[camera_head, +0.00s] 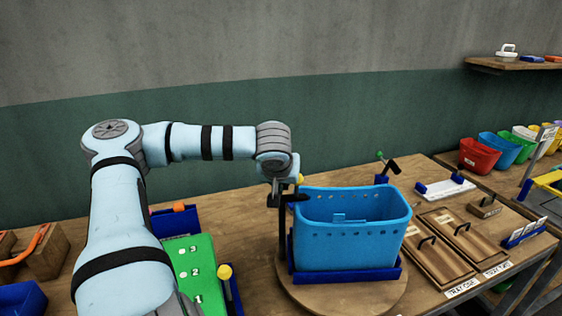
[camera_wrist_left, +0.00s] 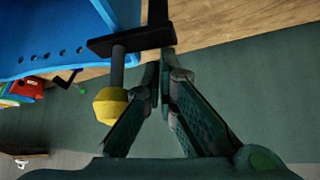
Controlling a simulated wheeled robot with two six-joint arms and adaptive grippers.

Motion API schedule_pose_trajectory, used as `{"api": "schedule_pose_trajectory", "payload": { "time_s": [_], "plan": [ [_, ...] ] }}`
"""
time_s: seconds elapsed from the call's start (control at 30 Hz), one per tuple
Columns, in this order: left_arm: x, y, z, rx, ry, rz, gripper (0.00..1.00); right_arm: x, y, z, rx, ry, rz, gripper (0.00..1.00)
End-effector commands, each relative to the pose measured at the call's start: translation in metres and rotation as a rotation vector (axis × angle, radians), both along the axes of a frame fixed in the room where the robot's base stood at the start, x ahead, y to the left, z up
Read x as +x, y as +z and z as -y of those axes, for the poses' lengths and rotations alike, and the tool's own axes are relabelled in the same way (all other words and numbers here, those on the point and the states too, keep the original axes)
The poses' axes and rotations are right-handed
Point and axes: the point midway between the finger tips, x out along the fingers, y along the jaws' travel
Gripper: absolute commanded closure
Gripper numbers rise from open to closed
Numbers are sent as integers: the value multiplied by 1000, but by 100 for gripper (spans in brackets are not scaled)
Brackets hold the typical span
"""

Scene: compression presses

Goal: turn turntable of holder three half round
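The turntable (camera_head: 375,302) is a round wooden disc on the bench. A blue holder base (camera_head: 345,274) on it carries a blue perforated basket (camera_head: 352,240). A black post (camera_head: 283,232) rises at the disc's left side, with a black crossbar and a yellow knob (camera_wrist_left: 110,105) at its top. My left gripper (camera_head: 277,196) is at the post's top, left of the basket. In the left wrist view its fingertips (camera_wrist_left: 159,75) are nearly together beside the crossbar (camera_wrist_left: 130,40) and knob. Whether they touch the post is unclear. My right gripper is not in view.
A green numbered board (camera_head: 195,268) and blue bin (camera_head: 176,221) lie left of the disc. Wooden lidded trays (camera_head: 437,258) stand close on its right. Coloured bins (camera_head: 497,148) are at the far right. A green wall (camera_head: 350,120) runs behind the bench.

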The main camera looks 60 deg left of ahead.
Motion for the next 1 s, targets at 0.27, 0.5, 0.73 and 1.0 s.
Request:
{"api": "schedule_pose_trajectory", "payload": {
  "time_s": [0.27,0.5,0.73,1.0],
  "plan": [
    [-16,-7,14,-6,5,5,100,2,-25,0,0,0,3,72],
    [-21,-5,23,-10,8,3,100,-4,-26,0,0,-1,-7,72],
    [-23,-5,27,-8,8,3,100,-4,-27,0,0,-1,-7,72],
    [-23,-5,27,-10,8,2,100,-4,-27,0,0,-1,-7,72]
  ]
}}
